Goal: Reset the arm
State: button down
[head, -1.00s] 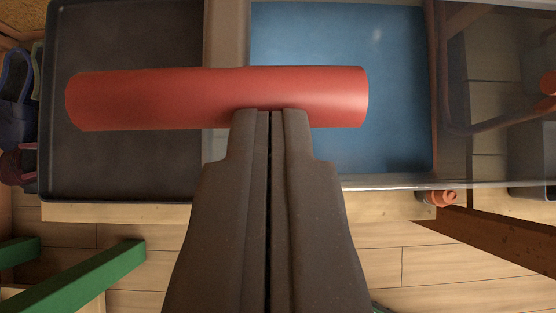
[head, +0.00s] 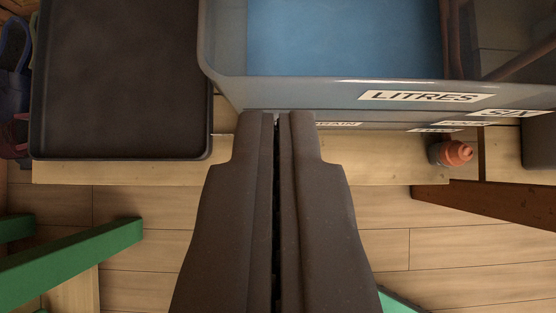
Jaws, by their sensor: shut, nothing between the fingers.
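My gripper (head: 277,118) points up the picture from the bottom middle. Its two dark fingers are shut with nothing between them. The fingertips overlap the front edge of a clear bin (head: 300,92) in the picture; I cannot tell whether they touch it. No held object shows.
A dark tray (head: 120,150) lies on a wooden bench (head: 110,172) at left. The clear bin has a blue bottom (head: 340,40) and labels, one reading LITRES (head: 425,97). An orange-capped bottle (head: 450,152) is at right. Green bars (head: 75,265) stand lower left; wooden floor (head: 470,245) is open.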

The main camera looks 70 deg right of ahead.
jog(key=w+a+r+n+t+y+p, duration=0.15)
jog(key=w+a+r, duration=0.45)
jog(key=r, duration=0.6)
jog(key=w+a+r+n+t+y+p, duration=0.1)
jog(key=w+a+r+n+t, duration=0.3)
jog(key=a+r, duration=0.6)
jog(key=w+a+r+t+y+p, duration=0.1)
jog(key=w+a+r, duration=0.45)
jog(key=r, duration=0.85)
jog(key=s+a+r+n+t+y+p, duration=0.15)
jog(key=a+r, duration=0.25)
jog(key=r, duration=0.6)
jog(key=s+a+r+n+t, duration=0.15)
jog(key=a+r, duration=0.25)
jog(key=r, duration=0.6)
jog(key=s+a+r+n, duration=0.1)
jog(key=s+a+r, duration=0.1)
jog(key=r, duration=0.4)
jog(key=s+a+r+n+t+y+p, duration=0.1)
jog(key=s+r, duration=0.4)
jog(key=r, duration=0.2)
jog(key=s+a+r+n+y, duration=0.1)
jog(key=s+a+r, duration=0.1)
jog(key=s+r, duration=0.2)
notch_tip(320, 180, up, 3)
jog(key=shift+a+r+t+p, duration=0.1)
jog(key=shift+a+t+p, duration=0.2)
jog(key=shift+t, duration=0.05)
jog(key=shift+s, duration=0.15)
